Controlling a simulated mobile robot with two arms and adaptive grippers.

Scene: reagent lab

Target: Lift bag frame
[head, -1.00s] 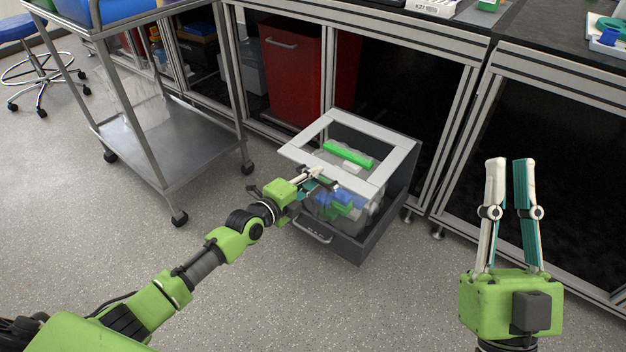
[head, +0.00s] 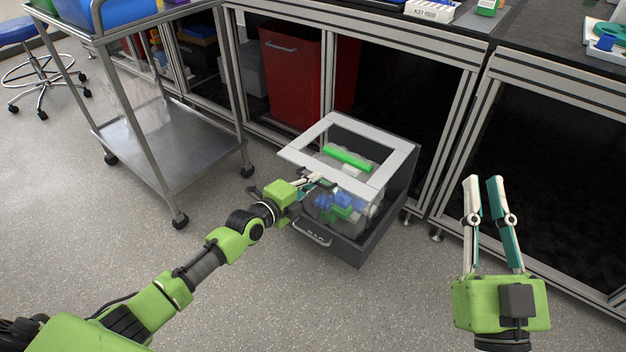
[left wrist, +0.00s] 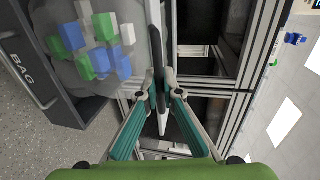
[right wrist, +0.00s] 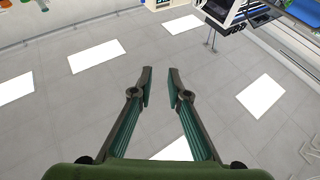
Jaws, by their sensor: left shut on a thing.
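The bag frame (head: 394,172) is a light grey square rim over the dark bin (head: 385,235), in the middle of the head view. Its near side stands clearly above the bin's front wall. A clear bag (head: 362,208) with green, blue and white pieces hangs below the frame, partly over the bin. My left gripper (head: 316,179) is shut on the frame's near rail. In the left wrist view the fingertips (left wrist: 158,76) pinch the rim from both sides, with the bag to the left. My right gripper (head: 483,180) is empty, fingers slightly apart, pointing up.
A metal cart (head: 165,150) stands left of the bin. A red bin (head: 291,75) is under the workbench behind. The bench leg frame (head: 455,150) is close on the right. The floor (head: 270,300) in front of the bin is clear.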

